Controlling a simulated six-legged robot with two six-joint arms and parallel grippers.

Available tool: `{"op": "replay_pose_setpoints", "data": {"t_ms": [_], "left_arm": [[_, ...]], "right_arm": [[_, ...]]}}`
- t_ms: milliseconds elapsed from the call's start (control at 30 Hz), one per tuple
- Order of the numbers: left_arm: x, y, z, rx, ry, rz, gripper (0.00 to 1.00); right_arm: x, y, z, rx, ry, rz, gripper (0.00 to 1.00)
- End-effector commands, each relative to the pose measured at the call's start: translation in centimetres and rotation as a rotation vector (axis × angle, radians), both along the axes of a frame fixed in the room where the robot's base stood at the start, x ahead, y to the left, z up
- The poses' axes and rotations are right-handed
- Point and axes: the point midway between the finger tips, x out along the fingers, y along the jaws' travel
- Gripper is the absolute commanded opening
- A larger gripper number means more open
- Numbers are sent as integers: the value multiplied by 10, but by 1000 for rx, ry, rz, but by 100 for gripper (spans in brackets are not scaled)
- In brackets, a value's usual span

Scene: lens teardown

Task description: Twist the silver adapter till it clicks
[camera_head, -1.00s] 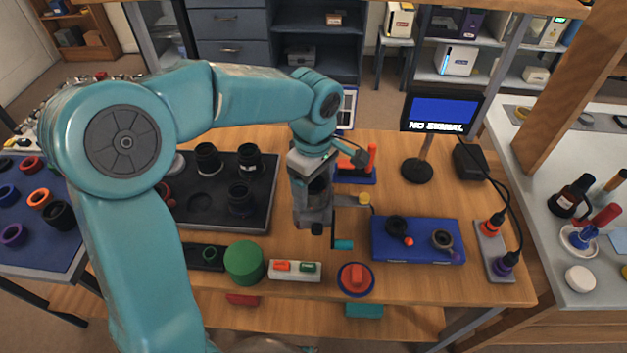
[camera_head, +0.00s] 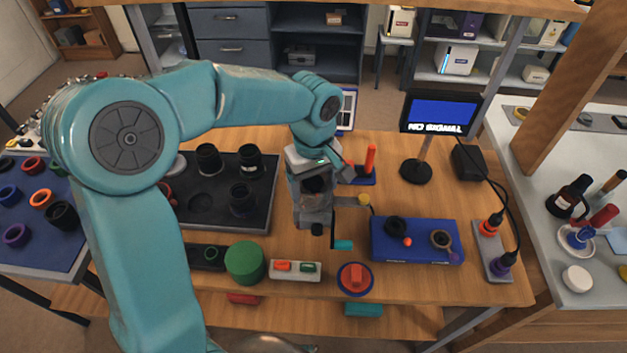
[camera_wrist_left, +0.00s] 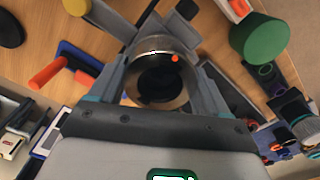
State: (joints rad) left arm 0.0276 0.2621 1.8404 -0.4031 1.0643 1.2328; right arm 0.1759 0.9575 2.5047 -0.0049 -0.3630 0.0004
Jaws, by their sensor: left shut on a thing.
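My left gripper (camera_head: 315,205) points down over the middle of the wooden bench. In the left wrist view, its two fingers (camera_wrist_left: 160,78) are shut on opposite sides of a round silver adapter (camera_wrist_left: 153,45). The adapter has a bright metal rim with an orange dot and a dark open bore. It sits among grey clamp-like arms, one with a yellow knob (camera_head: 364,200) and one with a black knob (camera_head: 317,230). The gripper hides most of the adapter in the head view, and what lies beneath it is hidden. My right gripper is out of view.
A blue tray (camera_head: 385,253) with dark rings stands to the right. A dark lens tray (camera_head: 262,205) is on the left. A green cylinder (camera_head: 245,262), a white block (camera_head: 295,276) and a red-topped round dial (camera_head: 355,279) line the front. The monitor (camera_head: 438,112) reads NO SIGNAL.

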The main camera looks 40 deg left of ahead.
Motion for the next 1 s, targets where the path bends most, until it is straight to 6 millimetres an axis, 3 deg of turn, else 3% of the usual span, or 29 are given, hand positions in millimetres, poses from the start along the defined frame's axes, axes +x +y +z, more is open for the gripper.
{"op": "replay_pose_setpoints", "data": {"t_ms": [200,433,767,867,1000], "left_arm": [[0,0,0,0,0,-6,44],[0,0,0,0,1,-216,44],[0,0,0,0,0,-268,44],[0,0,0,0,0,-329,34],[0,0,0,0,0,-330,33]], "right_arm": [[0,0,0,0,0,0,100],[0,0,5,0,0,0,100],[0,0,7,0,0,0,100],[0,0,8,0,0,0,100],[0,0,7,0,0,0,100]]}}
